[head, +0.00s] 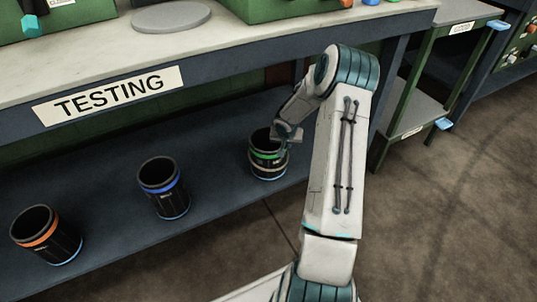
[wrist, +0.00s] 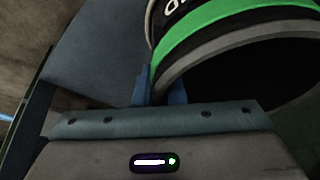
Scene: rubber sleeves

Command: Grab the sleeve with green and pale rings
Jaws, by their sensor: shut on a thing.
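The black sleeve with green and pale rings (head: 266,168) is upright at the right end of the lower blue shelf, open end up. I cannot tell whether its base touches the shelf. My gripper (head: 280,138) is at its upper right rim, shut on the sleeve's wall. In the wrist view, the sleeve (wrist: 225,32) fills the upper right, with its green ring, grey rim and dark inside showing. There, one blue finger of my gripper (wrist: 160,88) lies outside the wall and one inside. The fingertips are partly hidden.
A sleeve with a blue ring (head: 164,195) and one with an orange ring (head: 47,243) stand to the left on the lower shelf (head: 110,190). The bench top with a TESTING label (head: 109,95) overhangs the shelf. A green-framed rack (head: 410,105) stands to the right.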

